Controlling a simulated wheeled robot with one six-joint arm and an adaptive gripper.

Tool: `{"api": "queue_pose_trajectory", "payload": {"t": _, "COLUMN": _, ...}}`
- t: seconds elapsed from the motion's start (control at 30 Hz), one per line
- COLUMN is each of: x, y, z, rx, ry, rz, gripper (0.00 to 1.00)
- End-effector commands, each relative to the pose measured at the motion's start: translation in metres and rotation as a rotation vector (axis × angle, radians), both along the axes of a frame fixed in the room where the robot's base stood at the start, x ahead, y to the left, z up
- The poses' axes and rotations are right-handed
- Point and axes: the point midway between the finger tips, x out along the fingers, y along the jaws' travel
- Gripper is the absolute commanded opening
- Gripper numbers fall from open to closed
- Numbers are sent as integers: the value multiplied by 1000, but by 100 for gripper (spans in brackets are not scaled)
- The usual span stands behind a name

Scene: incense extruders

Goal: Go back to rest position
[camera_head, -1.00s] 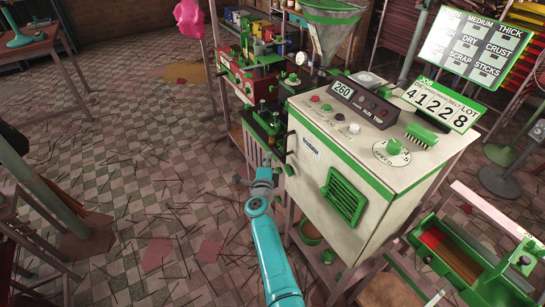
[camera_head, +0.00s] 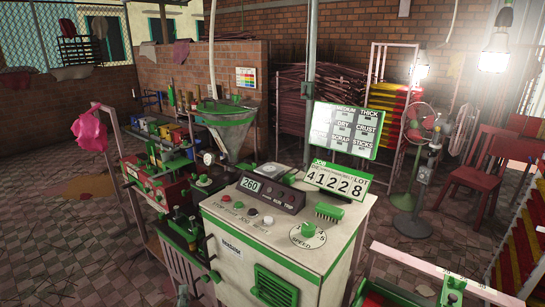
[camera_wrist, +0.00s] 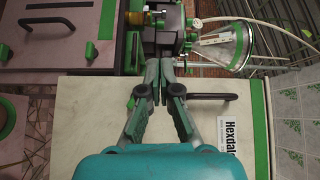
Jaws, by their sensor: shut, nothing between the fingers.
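My gripper (camera_wrist: 160,70) shows in the wrist view with its two grey-green fingers together and nothing between them. It is in front of the pale panel (camera_wrist: 95,115) of the machine marked Hexdale. A dark bar handle (camera_wrist: 212,97) is just right of the fingers; I cannot tell whether they touch it. The dark extruder block (camera_wrist: 165,30) and a clear cone (camera_wrist: 228,45) with a green rim lie beyond the fingertips. In the head view the gripper is not clearly visible. The cream and green machine (camera_head: 230,265) stands at the centre, its display reading 260.
A green-rimmed funnel (camera_head: 228,130) and a red machine (camera_head: 165,185) stand left of the cream machine. A lot sign (camera_head: 338,182) reads 41228. A red chair (camera_head: 478,172) and a fan (camera_head: 418,125) are at the right. Open tiled floor (camera_head: 60,240) lies at the left.

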Motion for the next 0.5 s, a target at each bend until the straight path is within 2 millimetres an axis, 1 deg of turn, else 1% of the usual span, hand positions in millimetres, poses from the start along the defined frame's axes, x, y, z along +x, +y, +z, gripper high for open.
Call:
{"api": "queue_pose_trajectory", "payload": {"t": 0.03, "x": -6, "y": -26, "z": -17, "rx": -34, "ry": -9, "rz": -13, "gripper": 0}}
{"api": "queue_pose_trajectory", "payload": {"t": 0.07, "x": -9, "y": -39, "z": -23, "rx": -53, "ry": -18, "rz": -18, "gripper": 0}}
{"api": "queue_pose_trajectory", "payload": {"t": 0.1, "x": -15, "y": -57, "z": -32, "rx": -80, "ry": -30, "rz": -25, "gripper": 0}}
{"api": "queue_pose_trajectory", "payload": {"t": 0.17, "x": -24, "y": -84, "z": -45, "rx": -124, "ry": -48, "rz": -33, "gripper": 0}}
{"api": "queue_pose_trajectory", "payload": {"t": 0.2, "x": -31, "y": -101, "z": -53, "rx": -152, "ry": -58, "rz": -39, "gripper": 0}}
{"api": "queue_pose_trajectory", "payload": {"t": 0.27, "x": -42, "y": -127, "z": -62, "rx": -195, "ry": -75, "rz": -49, "gripper": 0}}
{"api": "queue_pose_trajectory", "payload": {"t": 0.3, "x": -51, "y": -144, "z": -69, "rx": -225, "ry": -84, "rz": -54, "gripper": 0}}
{"api": "queue_pose_trajectory", "payload": {"t": 0.37, "x": -64, "y": -169, "z": -78, "rx": -269, "ry": -97, "rz": -62, "gripper": 0}}
{"api": "queue_pose_trajectory", "payload": {"t": 0.4, "x": -74, "y": -185, "z": -83, "rx": -298, "ry": -106, "rz": -67, "gripper": 0}}
{"api": "queue_pose_trajectory", "payload": {"t": 0.47, "x": -89, "y": -209, "z": -90, "rx": -343, "ry": -116, "rz": -75, "gripper": 0}}
{"api": "queue_pose_trajectory", "payload": {"t": 0.5, "x": -100, "y": -224, "z": -94, "rx": -373, "ry": -123, "rz": -79, "gripper": 0}}
